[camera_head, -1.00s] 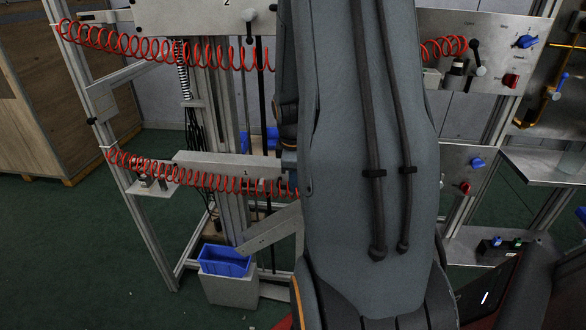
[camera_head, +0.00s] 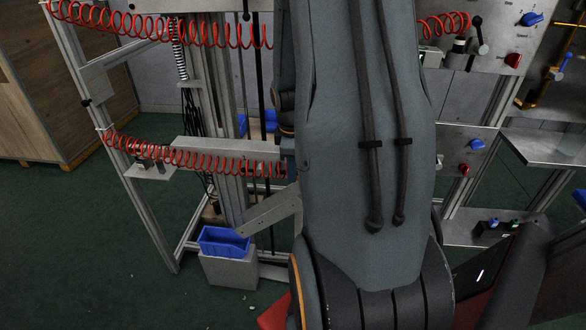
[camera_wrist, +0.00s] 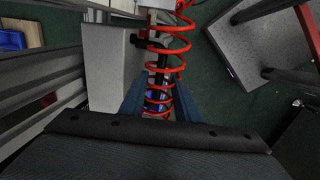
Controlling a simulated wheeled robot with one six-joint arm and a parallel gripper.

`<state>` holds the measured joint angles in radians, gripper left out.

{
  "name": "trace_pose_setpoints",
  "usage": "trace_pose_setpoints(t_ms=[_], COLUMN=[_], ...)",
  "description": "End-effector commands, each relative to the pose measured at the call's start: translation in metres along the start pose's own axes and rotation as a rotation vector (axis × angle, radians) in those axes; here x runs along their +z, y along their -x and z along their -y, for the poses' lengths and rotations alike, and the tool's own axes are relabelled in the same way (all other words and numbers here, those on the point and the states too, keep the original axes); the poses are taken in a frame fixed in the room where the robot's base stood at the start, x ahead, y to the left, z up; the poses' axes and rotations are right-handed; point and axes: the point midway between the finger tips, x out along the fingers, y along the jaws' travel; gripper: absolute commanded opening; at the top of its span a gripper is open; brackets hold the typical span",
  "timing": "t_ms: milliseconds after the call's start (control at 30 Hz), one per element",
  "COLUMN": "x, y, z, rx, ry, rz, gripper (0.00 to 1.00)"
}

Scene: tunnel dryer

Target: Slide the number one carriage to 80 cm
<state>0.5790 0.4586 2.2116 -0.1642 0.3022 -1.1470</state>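The lower carriage is a pale grey plate (camera_head: 225,150) on the upright frame, low and left of my arm in the head view. A red coiled hose (camera_head: 190,160) runs along its front; the "1" mark is not readable now. Its right end is hidden behind my arm. In the wrist view a grey plate (camera_wrist: 108,65) with a black knob (camera_wrist: 138,41) stands just beyond my gripper (camera_wrist: 158,88). My blue fingers are apart, one on each side of the red coil (camera_wrist: 165,68). A dark and blue piece between them is mostly covered by the coil; contact cannot be told.
A blue bin (camera_head: 224,240) stands on a grey box below the carriage. A control panel with blue and red knobs (camera_head: 465,170) and a shelf (camera_head: 550,147) are at right. The green floor (camera_head: 90,235) is clear at left.

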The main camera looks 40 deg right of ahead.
Motion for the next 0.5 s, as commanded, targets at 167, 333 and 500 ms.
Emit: trace_pose_setpoints(t_ms=[167,333,500], x=[0.0,0.0,0.0], y=[0.016,0.043,0.064], z=[-0.001,-0.001,0.0], rx=[0.003,0.004,0.002], ry=[-0.001,0.0,-0.001], rz=[-0.001,-0.001,-0.001], gripper=[0.29,0.29,0.29])
